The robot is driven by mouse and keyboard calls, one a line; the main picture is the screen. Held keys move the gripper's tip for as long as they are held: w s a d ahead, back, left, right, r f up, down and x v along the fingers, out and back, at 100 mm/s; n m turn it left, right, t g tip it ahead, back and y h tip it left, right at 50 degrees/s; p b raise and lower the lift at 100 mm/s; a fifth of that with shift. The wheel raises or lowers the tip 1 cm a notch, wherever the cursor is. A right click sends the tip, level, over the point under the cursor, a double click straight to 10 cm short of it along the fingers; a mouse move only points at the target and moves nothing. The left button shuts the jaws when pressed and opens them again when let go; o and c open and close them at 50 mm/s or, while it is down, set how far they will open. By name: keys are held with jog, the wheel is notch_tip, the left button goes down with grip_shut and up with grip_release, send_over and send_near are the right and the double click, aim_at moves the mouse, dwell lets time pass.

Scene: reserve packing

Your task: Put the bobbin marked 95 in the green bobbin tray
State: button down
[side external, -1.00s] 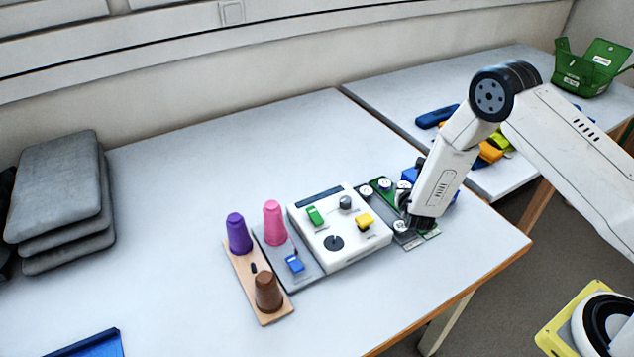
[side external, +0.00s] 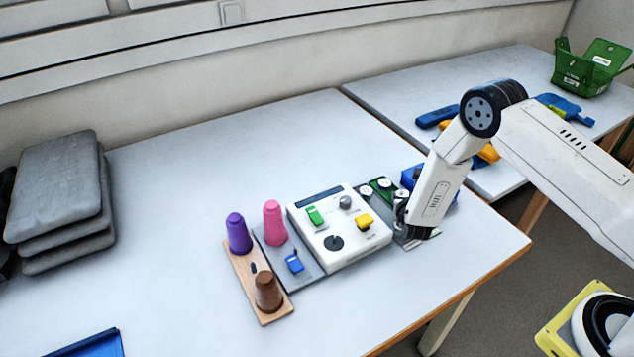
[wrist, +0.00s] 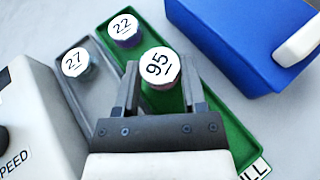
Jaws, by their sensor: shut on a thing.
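The bobbin marked 95 (wrist: 160,68) has a white round top and shows upright in the wrist view. My gripper (wrist: 161,82) is shut on it, one finger on each side. The bobbin is over the green bobbin tray (wrist: 232,112); I cannot tell whether it touches the tray floor. The bobbin marked 22 (wrist: 125,29) stands at the far end of the green tray. In the side external view my gripper (side external: 406,225) is low over the trays and hides much of them.
A bobbin marked 27 (wrist: 76,62) stands in a grey tray (wrist: 73,104) left of the green one. A blue box (wrist: 232,45) is close on the right. A white control machine (side external: 340,228) stands left of the trays. Cones on a wooden board (side external: 262,290) are farther left.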

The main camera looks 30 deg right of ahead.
jog(key=shift+s+f, duration=0.15)
jog(key=shift+f, duration=0.2)
jog(key=shift+c, duration=0.8)
grip_release()
jog(key=shift+s+f, duration=0.1)
jog(key=shift+f, duration=0.05)
jog(key=shift+r, duration=0.7)
jog(key=v, duration=1.2)
jog(key=shift+r, duration=0.15)
